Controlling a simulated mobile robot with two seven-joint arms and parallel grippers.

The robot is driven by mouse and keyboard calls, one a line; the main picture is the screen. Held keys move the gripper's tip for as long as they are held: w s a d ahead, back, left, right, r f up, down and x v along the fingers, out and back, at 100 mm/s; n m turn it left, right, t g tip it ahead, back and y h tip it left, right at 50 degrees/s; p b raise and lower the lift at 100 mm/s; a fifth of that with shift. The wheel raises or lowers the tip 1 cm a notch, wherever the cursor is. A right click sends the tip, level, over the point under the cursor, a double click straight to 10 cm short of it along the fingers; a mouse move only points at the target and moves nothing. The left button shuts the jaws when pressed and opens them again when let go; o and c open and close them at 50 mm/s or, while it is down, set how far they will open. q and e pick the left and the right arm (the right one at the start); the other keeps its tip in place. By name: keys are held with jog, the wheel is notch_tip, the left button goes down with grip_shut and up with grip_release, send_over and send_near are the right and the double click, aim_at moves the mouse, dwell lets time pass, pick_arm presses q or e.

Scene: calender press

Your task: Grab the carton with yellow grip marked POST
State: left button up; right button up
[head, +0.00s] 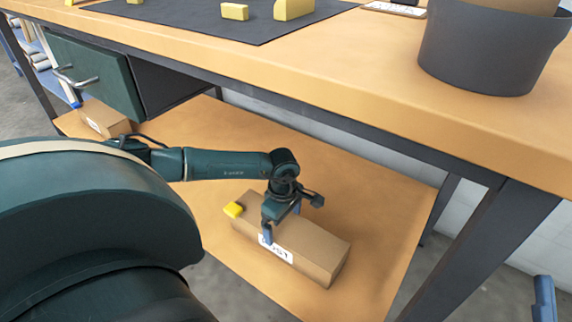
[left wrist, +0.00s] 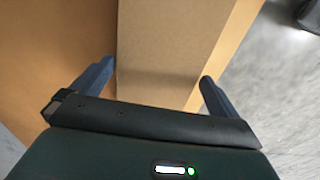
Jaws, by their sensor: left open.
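The brown carton (head: 315,250) lies on the lower wooden shelf, with a yellow grip (head: 233,210) at its left end. Its white label (head: 276,249) faces the front and reads like POST, partly covered by a finger. My left gripper (head: 282,220) is open over the carton, one blue finger in front of the near side and the other toward the far side. In the left wrist view the carton (left wrist: 165,45) shows between the two open fingers (left wrist: 155,85); I cannot tell whether they touch it. A blue finger-like part of my right gripper (head: 543,298) shows at the lower right edge.
The workbench top (head: 330,75) hangs over the shelf (head: 370,205). A green drawer (head: 95,78) is at the left, with another carton (head: 104,118) below it. A dark bucket (head: 490,50) stands on the bench. A dark bench leg (head: 480,250) is to the right.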

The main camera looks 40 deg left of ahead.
pick_arm(q)
notch_tip(320, 180, down, 4)
jog(key=b, duration=0.2)
jog(key=shift+w+a+f+b, duration=0.1)
jog(key=shift+a+f+b, duration=0.1)
jog(key=shift+b, duration=0.2)
jog(key=shift+f, duration=0.55)
pick_arm(e)
jog(key=r+n+y, duration=0.2)
jog(key=n+y, duration=0.1)
jog(key=r+n+y, duration=0.2)
jog(key=shift+s+d, duration=0.15)
jog(key=shift+s, duration=0.25)
pick_arm(q)
jog(key=shift+c, duration=0.2)
jog(key=shift+r, duration=0.1)
jog(key=c, duration=0.8)
